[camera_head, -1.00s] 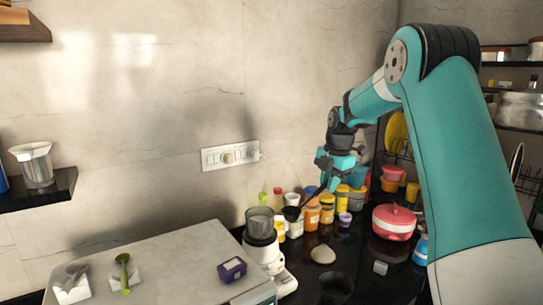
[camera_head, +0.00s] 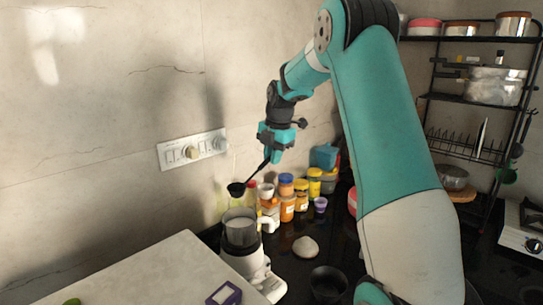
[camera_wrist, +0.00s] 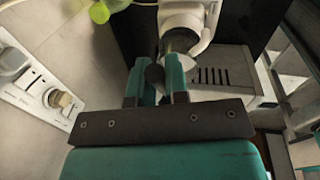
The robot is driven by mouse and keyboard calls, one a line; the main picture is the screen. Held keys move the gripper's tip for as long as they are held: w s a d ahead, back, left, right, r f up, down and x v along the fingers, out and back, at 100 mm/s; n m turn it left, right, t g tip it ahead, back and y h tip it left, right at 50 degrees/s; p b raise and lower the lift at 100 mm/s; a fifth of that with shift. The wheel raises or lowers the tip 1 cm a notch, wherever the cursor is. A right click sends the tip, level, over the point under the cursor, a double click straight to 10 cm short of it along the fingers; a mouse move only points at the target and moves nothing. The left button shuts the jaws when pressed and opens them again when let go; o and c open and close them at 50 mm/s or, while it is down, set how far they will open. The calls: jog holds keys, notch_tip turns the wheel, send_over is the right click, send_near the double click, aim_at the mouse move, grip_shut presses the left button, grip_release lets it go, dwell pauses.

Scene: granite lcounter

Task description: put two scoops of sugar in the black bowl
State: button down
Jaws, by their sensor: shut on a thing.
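My gripper (camera_head: 272,153) is shut on the handle of a black scoop (camera_head: 237,189), which slants down to the left. In the head view the scoop's cup appears above the grinder's cup; I cannot see what it contains. In the wrist view a dark round part of the scoop (camera_wrist: 154,73) shows between the two teal fingers. The black bowl (camera_head: 328,284) stands on the dark counter at the bottom of the head view, apart from the gripper. I cannot tell for sure which container has the sugar.
A white grinder with a clear cup (camera_head: 240,230) stands below the scoop. Several jars (camera_head: 287,200) line the wall to its right. A pale rounded lump (camera_head: 305,247) lies on the counter. A purple-edged box (camera_head: 223,294) lies on the light slab. A wall socket panel (camera_head: 193,149) is to the left.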

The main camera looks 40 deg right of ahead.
aim_at(263, 163)
jog(key=shift+d, duration=0.1)
jog(key=shift+f+b, duration=0.2)
jog(key=shift+b, duration=0.35)
jog(key=a+h+b, duration=0.1)
jog(key=b, duration=0.1)
jog(key=shift+a+f+b, duration=0.1)
jog(key=shift+a+b, duration=0.1)
jog(key=shift+b, duration=0.2)
jog(key=a+h+b, duration=0.1)
jog(key=a+h, duration=0.1)
jog(key=h, duration=0.1)
jog(key=shift+s+a, duration=0.1)
jog(key=shift+a, duration=0.3)
notch_tip(263, 163, down, 7)
jog(key=b, duration=0.3)
jog(key=shift+d, duration=0.25)
jog(key=shift+p, duration=0.4)
jog(key=shift+r, duration=0.25)
